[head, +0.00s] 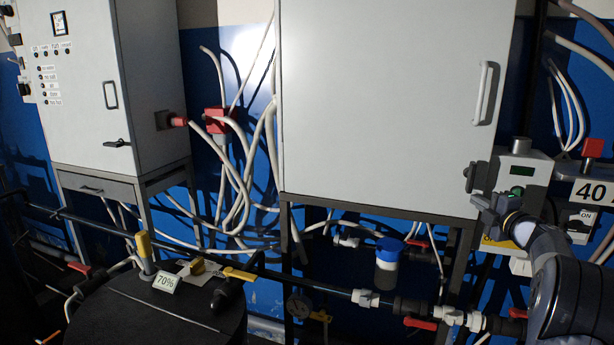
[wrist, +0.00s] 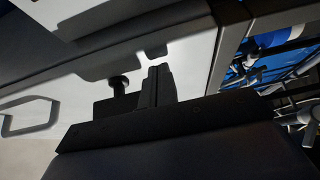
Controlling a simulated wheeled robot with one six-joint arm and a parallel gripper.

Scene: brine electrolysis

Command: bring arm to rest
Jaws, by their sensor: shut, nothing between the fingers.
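My arm (head: 556,262) rises from the lower right corner of the head view and bends up and to the left. In the wrist view my gripper (wrist: 158,70) shows as dark fingers standing close together, with nothing held. The cabinet's pale face is behind them, and its handle (wrist: 30,118) is at the left. I cannot tell whether the gripper touches the cabinet.
A meter box with a green display (head: 523,170) is right beside my gripper. Pipes with red valve handles (head: 420,323) run low. A black drum (head: 150,315) with a "70%" tag stands lower left.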

